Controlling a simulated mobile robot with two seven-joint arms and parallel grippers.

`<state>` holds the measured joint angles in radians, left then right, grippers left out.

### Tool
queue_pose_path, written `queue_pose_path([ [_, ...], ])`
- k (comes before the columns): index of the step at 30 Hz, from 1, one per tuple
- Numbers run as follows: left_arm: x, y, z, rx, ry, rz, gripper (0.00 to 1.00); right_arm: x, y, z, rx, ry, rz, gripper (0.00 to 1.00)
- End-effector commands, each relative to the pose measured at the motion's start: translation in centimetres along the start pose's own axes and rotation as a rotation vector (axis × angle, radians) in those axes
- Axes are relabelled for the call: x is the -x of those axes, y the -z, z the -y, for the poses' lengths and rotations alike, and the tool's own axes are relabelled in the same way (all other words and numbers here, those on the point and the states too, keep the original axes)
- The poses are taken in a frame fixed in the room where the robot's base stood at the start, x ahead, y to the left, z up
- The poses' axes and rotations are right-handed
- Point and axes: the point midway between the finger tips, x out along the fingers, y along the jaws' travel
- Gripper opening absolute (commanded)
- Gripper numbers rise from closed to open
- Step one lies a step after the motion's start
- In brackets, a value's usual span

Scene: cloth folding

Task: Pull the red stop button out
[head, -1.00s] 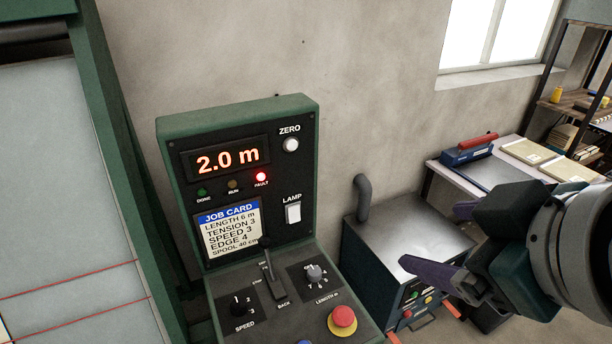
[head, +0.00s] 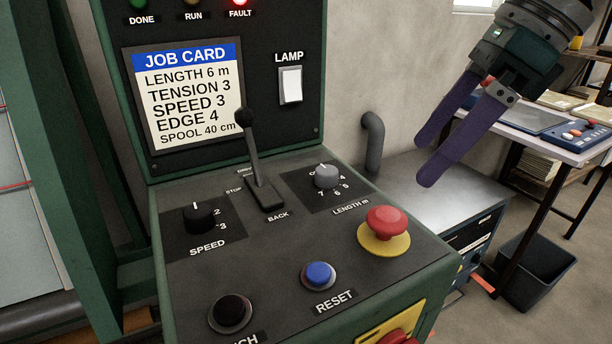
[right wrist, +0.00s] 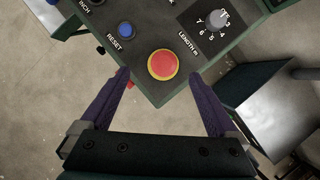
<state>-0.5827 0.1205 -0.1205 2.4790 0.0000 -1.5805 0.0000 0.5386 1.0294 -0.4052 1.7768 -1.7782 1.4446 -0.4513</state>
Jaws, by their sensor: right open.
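The red stop button (head: 387,221) is a mushroom-shaped knob on a yellow ring, at the right front of the sloped control panel. It also shows in the right wrist view (right wrist: 163,65), ahead of and between the two fingers. My right gripper (head: 425,160) is open and empty, with purple fingers, above and to the right of the button in the head view. The fingers are apart from the button. In the right wrist view my right gripper (right wrist: 163,95) has its fingers spread wider than the button. My left gripper is not in view.
Near the button are a blue reset button (head: 320,276), a length dial (head: 327,176), a speed dial (head: 200,217) and an upright lever (head: 252,150). A metal cabinet (head: 420,190) with a grey pipe (head: 374,145) stands behind right. The red fault light (head: 240,3) is lit.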

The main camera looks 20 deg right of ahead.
Motion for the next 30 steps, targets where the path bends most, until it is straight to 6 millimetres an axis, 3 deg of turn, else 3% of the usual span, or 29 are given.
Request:
queue_pose_path([
  [1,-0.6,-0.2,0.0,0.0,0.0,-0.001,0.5,-0.3,1.0,0.5,0.001,0.015,-0.033,0.95],
  [5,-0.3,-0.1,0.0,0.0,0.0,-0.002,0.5,-1.0,1.6,0.8,0.0,0.02,-0.063,0.95],
  [18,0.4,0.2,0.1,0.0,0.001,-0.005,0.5,-8.6,2.0,0.8,-0.001,0.017,-0.059,0.95],
  [30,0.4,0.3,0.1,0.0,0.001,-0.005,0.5,-9.8,2.1,0.9,0.002,0.02,-0.059,0.95],
])
